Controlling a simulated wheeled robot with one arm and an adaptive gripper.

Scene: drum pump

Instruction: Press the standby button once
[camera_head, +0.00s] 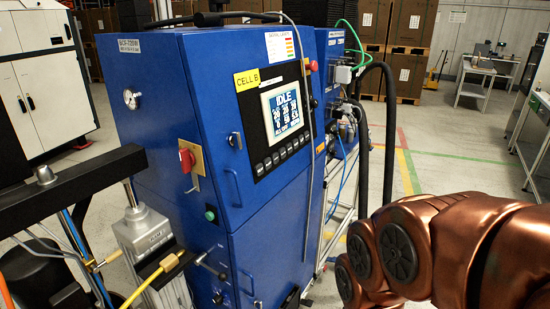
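A blue cabinet (165,75) stands in the middle, with a yellow "CELL B" label. On its front is a black control panel (251,125) whose lit screen (286,111) reads "IDLE" above several numbers. A slanted row of small dark buttons (283,154) runs below the screen. Their markings are too small to read, so I cannot tell which one is standby. A green round button (210,213) sits lower on the cabinet, and a red button (312,65) sits at its upper right. My copper-coloured arm is at the lower right, apart from the panel; my gripper is out of the picture.
A red rotary switch (187,160) and a gauge (131,99) are on the cabinet's left face. A grey unit (143,236) with a yellow hose stands in front at lower left. A grey cable hangs beside the panel. Black hoses (389,130) loop at right; open floor lies beyond.

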